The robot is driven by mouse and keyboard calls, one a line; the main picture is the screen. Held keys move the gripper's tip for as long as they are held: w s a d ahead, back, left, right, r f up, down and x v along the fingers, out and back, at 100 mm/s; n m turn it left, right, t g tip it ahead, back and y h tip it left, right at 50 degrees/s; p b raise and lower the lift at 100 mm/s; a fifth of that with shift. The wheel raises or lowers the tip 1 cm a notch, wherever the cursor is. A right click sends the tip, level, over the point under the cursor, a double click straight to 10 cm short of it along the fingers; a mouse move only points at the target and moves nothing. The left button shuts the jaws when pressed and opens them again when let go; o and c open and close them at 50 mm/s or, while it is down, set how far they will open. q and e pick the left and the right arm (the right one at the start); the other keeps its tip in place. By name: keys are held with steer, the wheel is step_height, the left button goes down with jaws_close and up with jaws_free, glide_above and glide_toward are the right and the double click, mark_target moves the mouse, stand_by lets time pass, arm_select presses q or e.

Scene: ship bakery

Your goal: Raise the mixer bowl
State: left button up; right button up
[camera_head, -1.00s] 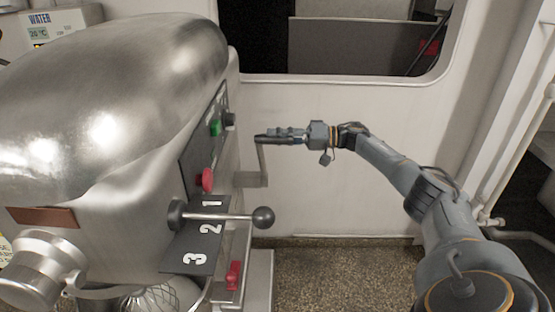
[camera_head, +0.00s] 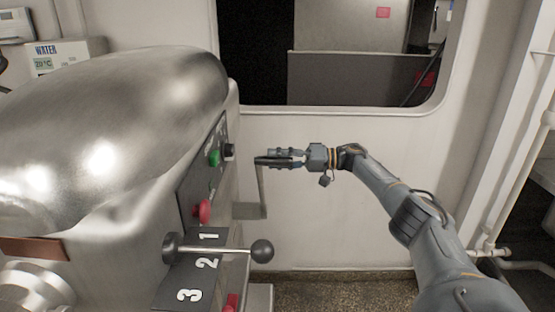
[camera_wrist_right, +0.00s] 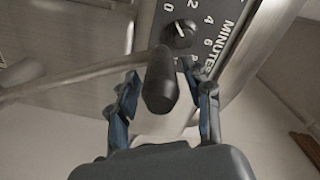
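The mixer (camera_head: 110,140) is a large rounded silver machine filling the left of the head view. Its bowl is out of view. On its far right side a grey crank lever (camera_head: 262,192) rises from a bracket and ends in a black grip. My right gripper (camera_head: 285,158) is at that grip, its fingers pointing left. In the right wrist view the black grip (camera_wrist_right: 160,82) lies between the two fingers (camera_wrist_right: 167,108). The fingers are spread, with visible gaps on both sides of the grip. My left gripper is not in view.
A speed lever with a black ball knob (camera_head: 262,251) sticks out to the right, below my gripper. A green button (camera_head: 214,158) and a red button (camera_head: 203,211) sit on the mixer's panel. A white wall (camera_head: 340,235) stands close behind. White pipes (camera_head: 520,185) run at the right.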

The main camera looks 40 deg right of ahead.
steer(key=v, duration=1.1)
steer(key=shift+s+d, duration=0.25)
steer(key=shift+d, duration=0.1)
